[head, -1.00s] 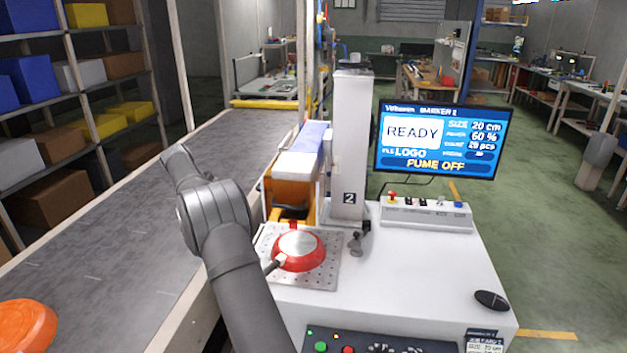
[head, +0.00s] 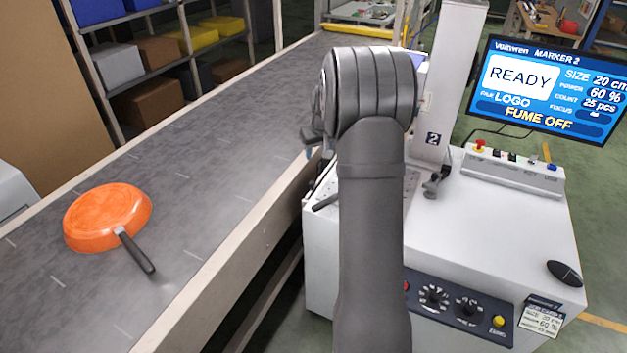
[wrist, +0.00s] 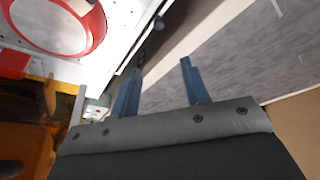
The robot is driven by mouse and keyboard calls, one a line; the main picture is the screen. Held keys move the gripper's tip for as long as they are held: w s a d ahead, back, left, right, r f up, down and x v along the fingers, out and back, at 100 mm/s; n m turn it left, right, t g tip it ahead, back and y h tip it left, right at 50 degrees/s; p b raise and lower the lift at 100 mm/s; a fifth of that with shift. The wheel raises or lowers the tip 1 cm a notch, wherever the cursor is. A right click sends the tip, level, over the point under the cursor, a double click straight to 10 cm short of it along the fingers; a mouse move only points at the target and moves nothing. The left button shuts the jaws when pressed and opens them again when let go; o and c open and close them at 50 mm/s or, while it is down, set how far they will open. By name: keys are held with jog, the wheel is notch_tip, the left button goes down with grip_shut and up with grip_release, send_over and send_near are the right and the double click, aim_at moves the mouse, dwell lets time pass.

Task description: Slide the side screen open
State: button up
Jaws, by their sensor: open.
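My gripper (head: 313,138) shows at the left of my arm in the head view, above the conveyor's machine-side edge. In the wrist view its two blue fingers (wrist: 161,88) are apart with nothing between them. An orange, see-through part of the marking machine (wrist: 22,135) lies at the lower left of the wrist view. It may be the side screen, but I cannot tell for sure. In the head view my arm hides that part of the machine. A red-rimmed pan (wrist: 58,22) lies on the machine's plate beside the fingers.
The conveyor (head: 215,155) runs along the machine's left side and carries an orange pan (head: 105,215) with a black handle. The machine's column (head: 445,100) and monitor (head: 545,85) stand at the right. The monitor reads READY and FUME OFF.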

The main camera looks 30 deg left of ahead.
jog(key=d+m, duration=0.1)
send_near(312, 182)
jog(key=x, duration=0.8)
jog(key=shift+f, duration=0.25)
grip_shut()
